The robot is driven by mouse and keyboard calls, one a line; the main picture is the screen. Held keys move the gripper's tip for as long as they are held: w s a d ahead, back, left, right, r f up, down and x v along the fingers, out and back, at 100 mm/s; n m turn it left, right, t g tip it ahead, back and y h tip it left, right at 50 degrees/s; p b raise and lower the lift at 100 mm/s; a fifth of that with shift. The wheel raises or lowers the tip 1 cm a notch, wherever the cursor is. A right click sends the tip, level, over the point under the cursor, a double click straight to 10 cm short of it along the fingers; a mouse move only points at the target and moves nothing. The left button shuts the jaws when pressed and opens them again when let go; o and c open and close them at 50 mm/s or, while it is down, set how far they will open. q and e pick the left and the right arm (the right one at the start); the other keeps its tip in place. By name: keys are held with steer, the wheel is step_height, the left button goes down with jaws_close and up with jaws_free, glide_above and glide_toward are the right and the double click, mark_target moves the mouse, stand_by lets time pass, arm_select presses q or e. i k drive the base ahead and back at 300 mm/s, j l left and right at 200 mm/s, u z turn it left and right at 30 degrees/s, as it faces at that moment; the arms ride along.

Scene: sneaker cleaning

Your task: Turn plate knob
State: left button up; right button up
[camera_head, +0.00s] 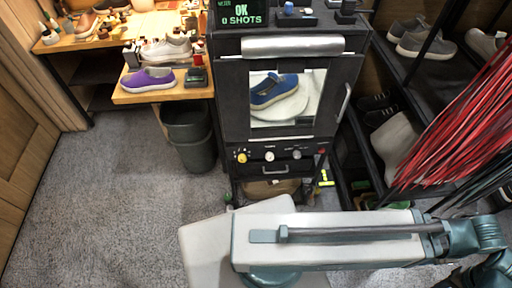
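A black booth machine (231,75) stands at the centre, with a window in its front. Behind the window a blue slip-on shoe (272,91) rests on a round white plate (283,110). Neither of my grippers shows. My pale arm link crosses the lower right, in front of and below the panel.
A screen (240,12) on the booth reads "OK 0 SHOTS". A grey bin (191,137) stands left of it, by a wooden bench (165,97) with a purple shoe (148,80). A dark shelf with shoes and red laces (462,118) are at right. Carpet is clear at left.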

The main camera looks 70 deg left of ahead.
mark_target(270, 156)
steer(key=u, duration=1.8)
steer(key=k+j+u, duration=0.1)
steer(key=k, duration=0.45)
steer(key=k+j+u, duration=0.1)
steer(key=k, duration=0.4)
